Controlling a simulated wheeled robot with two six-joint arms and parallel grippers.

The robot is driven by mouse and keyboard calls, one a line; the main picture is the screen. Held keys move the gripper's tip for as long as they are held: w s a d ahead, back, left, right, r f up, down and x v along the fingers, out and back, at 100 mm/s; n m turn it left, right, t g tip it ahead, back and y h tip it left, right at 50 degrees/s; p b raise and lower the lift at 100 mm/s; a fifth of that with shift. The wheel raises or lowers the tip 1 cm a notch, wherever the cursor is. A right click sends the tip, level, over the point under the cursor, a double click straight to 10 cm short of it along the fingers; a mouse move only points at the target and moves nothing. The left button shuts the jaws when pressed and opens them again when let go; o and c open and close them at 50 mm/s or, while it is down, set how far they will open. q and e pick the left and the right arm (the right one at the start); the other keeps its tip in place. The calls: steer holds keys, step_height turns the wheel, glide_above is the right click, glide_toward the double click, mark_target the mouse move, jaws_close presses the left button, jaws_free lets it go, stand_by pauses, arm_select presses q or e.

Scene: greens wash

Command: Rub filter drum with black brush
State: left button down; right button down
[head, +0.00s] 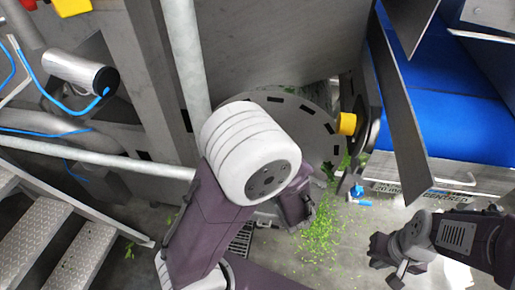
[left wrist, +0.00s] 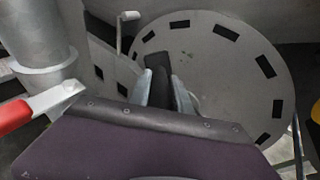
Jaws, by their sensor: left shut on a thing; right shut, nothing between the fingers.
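The filter drum (head: 318,125) is a grey round disc with dark slots around its rim, partly hidden behind my left arm in the head view. In the left wrist view the drum face (left wrist: 225,85) fills the upper right. My left gripper (left wrist: 164,92) is shut on a black thing, seemingly the black brush (left wrist: 159,76), in front of the drum's lower left. I cannot tell whether the brush touches the drum. The head view hides the left fingertips. My right gripper (head: 397,279) is shut and empty, low at the right.
A yellow knob (head: 347,124) sticks out right of the drum. A blue conveyor (head: 450,95) stands at the right. Green leaf scraps (head: 320,230) litter the floor. Metal steps (head: 45,225) and a pipe rail (head: 95,158) are at the left. A red handle (left wrist: 14,116) shows in the left wrist view.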

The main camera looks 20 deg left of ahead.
arm_select(q)
steer(key=c, duration=2.1)
jaws_free()
jaws_close()
steer(key=shift+w, duration=0.1)
steer(key=w, duration=0.2)
steer(key=w+a+b, duration=0.1)
steer(key=w, duration=0.1)
steer(key=w+f, duration=0.1)
steer(key=w, duration=0.1)
steer(key=shift+w+a, duration=0.35)
steer(key=shift+w, duration=0.05)
steer(key=shift+w+a+r, duration=0.1)
steer(key=shift+w+a, duration=0.05)
steer(key=shift+w, duration=0.45)
steer(key=shift+w, duration=0.35)
steer(key=shift+w+d+f+b, duration=0.1)
steer(key=shift+d+f+b, duration=0.15)
steer(key=shift+d, duration=0.35)
steer(key=shift+d+f+b, duration=0.1)
steer(key=shift+d+f, duration=0.1)
steer(key=shift+d, duration=0.35)
